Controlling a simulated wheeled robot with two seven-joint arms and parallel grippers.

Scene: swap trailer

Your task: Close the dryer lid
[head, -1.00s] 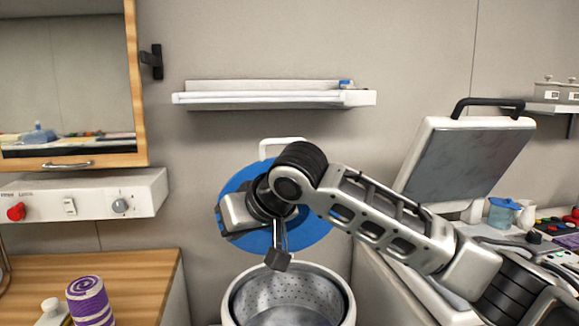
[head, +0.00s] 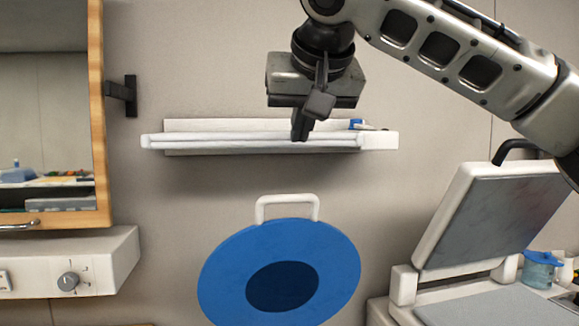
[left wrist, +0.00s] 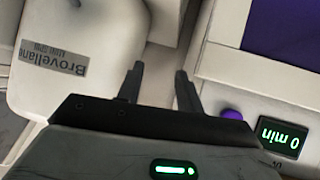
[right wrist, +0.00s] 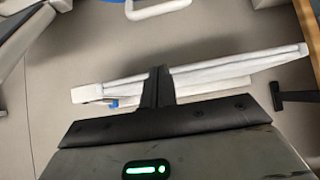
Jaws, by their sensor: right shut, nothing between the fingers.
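The dryer lid is a blue disc (head: 335,262) with a darker blue centre and a white loop handle (head: 287,198). It stands raised in front of the wall in the head view, its lower edge cut off. The handle also shows upside down at the top of the right wrist view (right wrist: 160,10). My right gripper (head: 301,132) is shut and empty, above the lid and in front of the wall shelf, apart from the handle. My left gripper (left wrist: 158,78) is open and empty, beside a white body labelled Brovelliano (left wrist: 65,70). The dryer drum is out of the head view.
A white wall shelf (head: 220,142) is behind the right gripper. A wood-framed mirror cabinet (head: 97,130) and a white control box (head: 110,262) are at left. A hinged grey-plated press (head: 490,215) stands open at right. A panel reading 0 min (left wrist: 282,138) is near the left gripper.

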